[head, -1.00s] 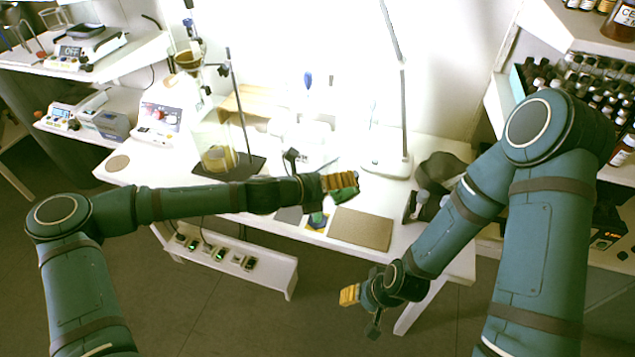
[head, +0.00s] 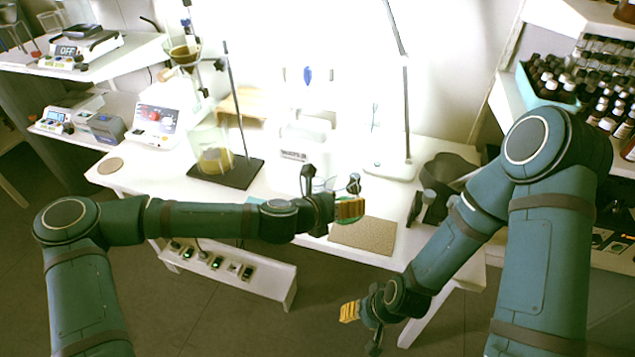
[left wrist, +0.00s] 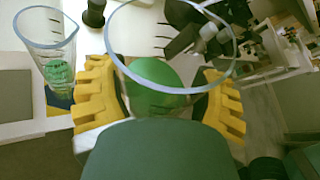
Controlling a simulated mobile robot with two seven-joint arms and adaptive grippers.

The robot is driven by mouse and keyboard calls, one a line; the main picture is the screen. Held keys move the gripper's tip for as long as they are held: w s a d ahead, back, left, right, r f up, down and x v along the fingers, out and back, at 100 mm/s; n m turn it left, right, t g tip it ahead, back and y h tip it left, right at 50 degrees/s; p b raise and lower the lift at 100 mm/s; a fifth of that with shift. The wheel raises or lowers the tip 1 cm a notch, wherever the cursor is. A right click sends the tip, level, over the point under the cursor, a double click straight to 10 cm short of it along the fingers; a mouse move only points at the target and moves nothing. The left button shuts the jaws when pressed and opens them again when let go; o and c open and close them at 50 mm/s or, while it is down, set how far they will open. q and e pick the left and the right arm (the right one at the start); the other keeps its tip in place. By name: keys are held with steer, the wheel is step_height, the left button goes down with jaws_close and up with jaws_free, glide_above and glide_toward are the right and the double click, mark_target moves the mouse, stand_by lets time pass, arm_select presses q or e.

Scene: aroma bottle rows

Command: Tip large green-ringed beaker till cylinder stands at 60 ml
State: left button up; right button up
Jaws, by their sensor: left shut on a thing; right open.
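My left gripper (head: 350,207) is shut on the large clear beaker. In the left wrist view the beaker's wide rim (left wrist: 232,62) rises between the ridged yellow fingers (left wrist: 160,105); a green patch shows inside, and I cannot tell whether it is liquid or the ring. The graduated cylinder (left wrist: 47,38), clear with green near its bottom, stands at the left of that view, apart from the beaker. I cannot read its level. In the head view my left arm hides much of that spot. My right gripper (head: 360,325) is open and empty, low before the table front.
A dark stand (head: 240,172) with a glass vessel (head: 208,145) is at the left, a lamp base (head: 390,170) at the back, and a dark container (head: 447,172) at the right.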

mark_target(344, 222)
arm_select(q)
steer(key=shift+s+d+f+m+t+y+b, duration=0.25)
steer(key=shift+f+m+b, duration=0.15)
steer(key=shift+f+b, duration=0.25)
steer(key=shift+s+d+f+m+t+y+b, duration=0.2)
steer(key=shift+f+m+b, duration=0.25)
steer(key=shift+b, duration=0.3)
steer(key=shift+s+d+f+m+t+y, duration=0.15)
steer(key=shift+s+f+m+t+y, duration=0.05)
steer(key=shift+f+m+t, duration=0.2)
steer(key=shift+s+d+f+m+t+y, duration=0.15)
steer(key=shift+s+f+m+t, duration=0.1)
steer(key=shift+f+m, duration=0.15)
steer(key=shift+r, duration=0.15)
steer(key=s+d+r+p, duration=0.3)
steer(key=r+p, duration=0.1)
steer(key=shift+s+d+r, duration=0.2)
steer(key=shift+s+r, duration=0.1)
steer(key=shift+r, duration=0.1)
steer(key=shift+a, duration=0.1)
